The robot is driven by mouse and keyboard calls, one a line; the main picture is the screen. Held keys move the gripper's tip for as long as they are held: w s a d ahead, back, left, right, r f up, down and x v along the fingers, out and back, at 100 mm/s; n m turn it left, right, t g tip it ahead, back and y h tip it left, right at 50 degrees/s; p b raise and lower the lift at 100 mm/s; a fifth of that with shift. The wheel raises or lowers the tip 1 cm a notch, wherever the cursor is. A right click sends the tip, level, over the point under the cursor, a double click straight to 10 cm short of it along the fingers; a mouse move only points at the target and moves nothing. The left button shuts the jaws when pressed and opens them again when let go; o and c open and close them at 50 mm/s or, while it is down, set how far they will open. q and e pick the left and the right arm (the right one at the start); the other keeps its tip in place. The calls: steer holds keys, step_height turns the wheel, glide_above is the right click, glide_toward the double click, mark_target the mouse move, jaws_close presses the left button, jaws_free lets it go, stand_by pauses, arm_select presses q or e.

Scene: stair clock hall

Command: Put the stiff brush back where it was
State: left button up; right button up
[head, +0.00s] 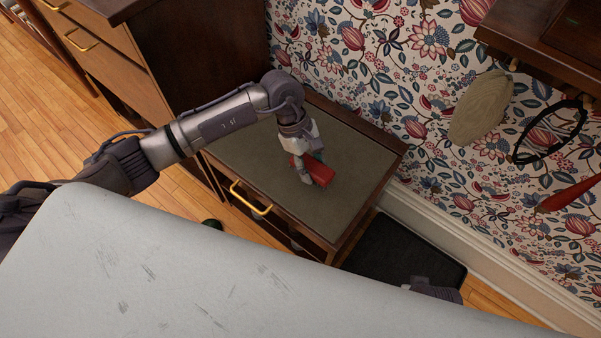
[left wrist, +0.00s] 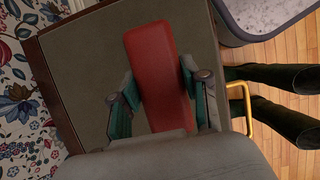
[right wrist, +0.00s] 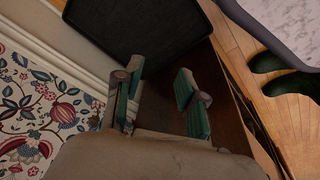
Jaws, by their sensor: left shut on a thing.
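A red, block-shaped thing (head: 320,172), which I take for the stiff brush, is in my left gripper (head: 308,168). In the left wrist view the red block (left wrist: 155,60) lies between the two green-padded fingers of the gripper (left wrist: 160,95), shut on its sides. No bristles show. It is over the grey-green top of a low wooden cabinet (head: 250,160); I cannot tell whether it touches that top. My right gripper (right wrist: 158,100) is open and empty in the right wrist view, near the dark floor tray (right wrist: 140,30).
A dark wooden shelf (head: 545,35) on the flowered wall has pegs, with a beige oval thing (head: 480,107), a black loop (head: 550,132) and a red-handled thing (head: 568,194) below it. The black tray (head: 405,252) lies right of the cabinet. Dark boots (left wrist: 285,115) stand on the floor.

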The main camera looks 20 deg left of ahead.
mark_target(300, 181)
arm_select(q)
steer(key=a, duration=0.1)
steer(key=a+f, duration=0.2)
steer(key=shift+w, duration=0.3)
step_height(300, 181, down, 4)
steer(key=shift+r+b, duration=0.15)
steer(key=shift+b, duration=0.25)
arm_select(e)
step_height(300, 181, up, 3)
steer(key=shift+w+f, duration=0.1)
steer(key=shift+w, duration=0.05)
arm_select(q)
steer(key=shift+f, duration=0.2)
steer(key=o, duration=1.1)
arm_select(e)
steer(key=shift+r, duration=0.45)
arm_select(q)
steer(key=shift+r, duration=0.1)
steer(key=p+v, duration=0.1)
steer(key=v, duration=1.1)
steer(key=shift+r, duration=0.1)
arm_select(e)
steer(key=f, duration=0.4)
steer(key=shift+s+f, duration=0.3)
steer(key=shift+f, duration=0.05)
